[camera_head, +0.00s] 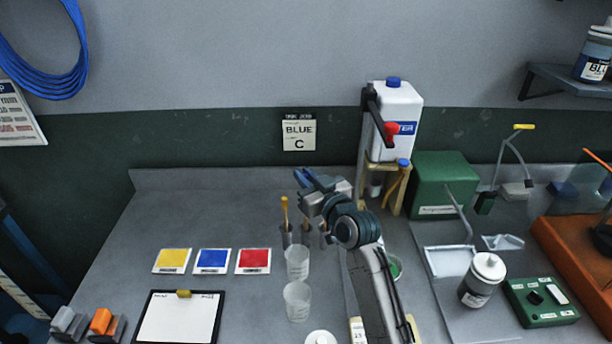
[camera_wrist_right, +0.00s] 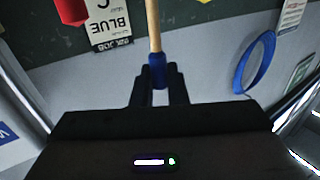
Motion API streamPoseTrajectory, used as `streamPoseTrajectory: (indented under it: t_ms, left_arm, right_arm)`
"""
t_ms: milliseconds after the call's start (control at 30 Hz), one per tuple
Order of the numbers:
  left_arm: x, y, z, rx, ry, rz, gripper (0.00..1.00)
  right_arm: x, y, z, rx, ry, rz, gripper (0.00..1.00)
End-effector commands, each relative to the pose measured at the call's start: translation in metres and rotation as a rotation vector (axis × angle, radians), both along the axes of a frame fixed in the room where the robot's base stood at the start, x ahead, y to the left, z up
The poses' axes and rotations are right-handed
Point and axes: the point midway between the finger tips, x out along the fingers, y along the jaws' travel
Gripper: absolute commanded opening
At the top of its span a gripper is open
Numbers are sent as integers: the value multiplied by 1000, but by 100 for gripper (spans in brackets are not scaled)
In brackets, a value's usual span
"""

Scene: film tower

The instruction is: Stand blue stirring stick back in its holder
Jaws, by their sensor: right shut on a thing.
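My right gripper (camera_head: 305,180) is raised above the back of the bench and shut on the blue stirring stick. In the right wrist view its fingers (camera_wrist_right: 158,90) close around the stick's blue collar (camera_wrist_right: 157,66), and the pale wooden shaft (camera_wrist_right: 153,25) runs away from them. The stick holder, a row of small grey tubes (camera_head: 287,239), stands on the bench below the gripper. A yellow-topped stick (camera_head: 285,208) stands in its left tube. My right arm partly hides the holder's right side. I cannot tell how far the held stick is from the tubes. My left gripper is out of view.
Two clear beakers (camera_head: 297,302) stand in front of the holder. Yellow, blue and red cards (camera_head: 212,261) lie left of it, with a clipboard (camera_head: 180,318) nearer. A white water container (camera_head: 397,115) on a wooden stand and a green box (camera_head: 443,185) are at the right.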

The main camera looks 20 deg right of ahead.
Motion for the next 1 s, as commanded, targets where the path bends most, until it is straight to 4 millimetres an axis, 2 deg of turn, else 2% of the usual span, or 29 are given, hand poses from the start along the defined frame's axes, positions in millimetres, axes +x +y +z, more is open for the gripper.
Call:
streamPoseTrajectory:
  t_ms: [33,600,1000]
  left_arm:
    - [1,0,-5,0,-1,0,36]
    - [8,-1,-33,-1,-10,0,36]
    - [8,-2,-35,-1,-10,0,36]
  right_arm:
    - [0,0,-7,0,1,0,0]
    - [0,0,-45,0,1,1,0]
    - [0,0,-48,0,1,1,0]
